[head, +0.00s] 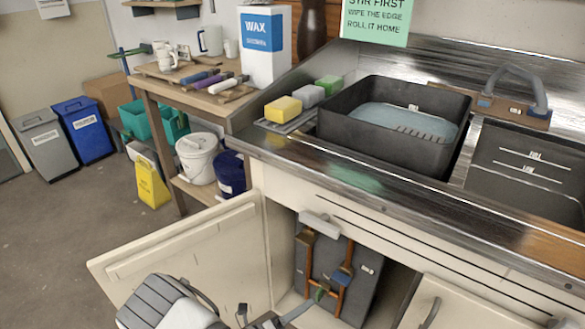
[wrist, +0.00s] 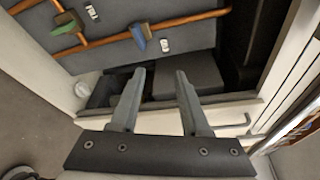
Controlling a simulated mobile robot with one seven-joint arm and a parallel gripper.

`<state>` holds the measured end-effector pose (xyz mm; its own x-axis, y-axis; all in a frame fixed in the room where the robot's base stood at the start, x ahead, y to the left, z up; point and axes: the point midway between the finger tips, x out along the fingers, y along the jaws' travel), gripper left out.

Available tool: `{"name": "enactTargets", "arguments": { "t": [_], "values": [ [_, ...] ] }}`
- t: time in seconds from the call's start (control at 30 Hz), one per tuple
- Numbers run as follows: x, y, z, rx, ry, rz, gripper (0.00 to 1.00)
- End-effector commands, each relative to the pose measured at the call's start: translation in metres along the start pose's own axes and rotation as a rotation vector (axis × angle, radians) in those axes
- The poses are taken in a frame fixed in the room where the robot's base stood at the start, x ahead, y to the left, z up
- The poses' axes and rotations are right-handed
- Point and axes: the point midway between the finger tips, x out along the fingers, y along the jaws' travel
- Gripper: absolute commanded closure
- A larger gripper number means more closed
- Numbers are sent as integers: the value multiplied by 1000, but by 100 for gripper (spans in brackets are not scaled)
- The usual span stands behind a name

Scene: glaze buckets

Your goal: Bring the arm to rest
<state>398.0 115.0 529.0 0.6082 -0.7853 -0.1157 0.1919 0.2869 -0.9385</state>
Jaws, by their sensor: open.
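My gripper (wrist: 160,80) is open in the wrist view, with nothing between its two grey fingers. It points into the open cabinet under the sink counter. Copper pipes (wrist: 150,27) run across a dark grey panel ahead of the fingers, with a green handle (wrist: 68,22) and a blue handle (wrist: 137,37) on them. In the head view part of my arm shows at the bottom, left of the cabinet opening.
The cabinet door (head: 180,245) stands open to the left, close to my arm. The steel counter (head: 290,165) overhangs the opening and holds a dark basin (head: 350,140) of pale blue liquid.

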Motion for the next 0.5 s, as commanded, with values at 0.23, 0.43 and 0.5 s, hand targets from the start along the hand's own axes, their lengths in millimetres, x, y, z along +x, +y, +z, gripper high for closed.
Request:
{"name": "enactTargets", "arguments": {
  "t": [0.23, 0.43, 0.5],
  "values": [
    [6, -63, 17, 362, 285, 30, 54],
    [10, -113, 23, 651, 502, 29, 54],
    [12, -131, 24, 752, 577, 24, 54]
  ]
}}
